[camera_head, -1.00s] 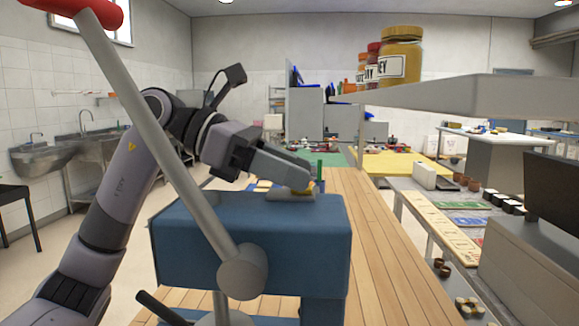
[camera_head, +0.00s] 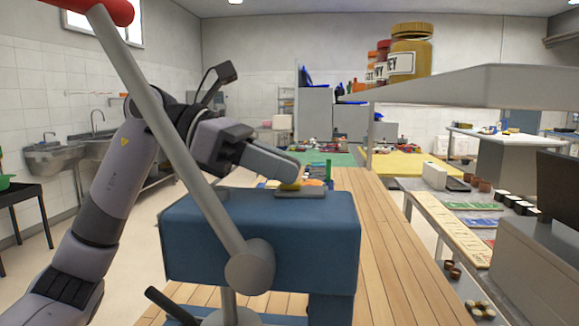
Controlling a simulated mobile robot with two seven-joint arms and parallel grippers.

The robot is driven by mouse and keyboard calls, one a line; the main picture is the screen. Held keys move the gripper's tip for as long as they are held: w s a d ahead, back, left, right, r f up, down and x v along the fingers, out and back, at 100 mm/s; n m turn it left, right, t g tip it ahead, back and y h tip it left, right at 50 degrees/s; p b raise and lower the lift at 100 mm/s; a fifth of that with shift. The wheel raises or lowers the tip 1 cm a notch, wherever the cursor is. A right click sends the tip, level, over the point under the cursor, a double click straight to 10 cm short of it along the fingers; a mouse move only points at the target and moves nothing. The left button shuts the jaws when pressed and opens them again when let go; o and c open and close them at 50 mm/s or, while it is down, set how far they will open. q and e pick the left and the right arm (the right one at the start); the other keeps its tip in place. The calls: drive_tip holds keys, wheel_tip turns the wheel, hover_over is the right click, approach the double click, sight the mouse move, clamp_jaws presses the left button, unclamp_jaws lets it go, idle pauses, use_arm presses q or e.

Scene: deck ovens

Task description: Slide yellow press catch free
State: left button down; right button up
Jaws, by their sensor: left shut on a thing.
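A blue press (camera_head: 290,245) stands on the wooden counter, with a long grey lever (camera_head: 165,130) that ends in a red grip at the upper left. On the press's top sits a grey catch plate (camera_head: 300,192) with a small yellow catch (camera_head: 290,185) on it. My left gripper (camera_head: 293,181) comes in from the left behind the lever, with its fingers down at the yellow catch and shut on it. The fingertips and much of the catch are partly hidden. My right gripper is not in view.
A grey shelf (camera_head: 470,88) with several jars (camera_head: 409,52) overhangs on the right. The wooden counter (camera_head: 390,250) is clear to the right of the press. A black stool (camera_head: 28,195) stands at the far left.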

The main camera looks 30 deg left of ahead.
use_arm(q)
drive_tip(key=shift+a, duration=0.1)
drive_tip(key=c, duration=1)
unclamp_jaws()
drive_tip(key=shift+s+a, duration=0.1)
drive_tip(key=shift+o, duration=0.2)
drive_tip(key=v, duration=0.7)
drive_tip(key=shift+a+r, duration=0.1)
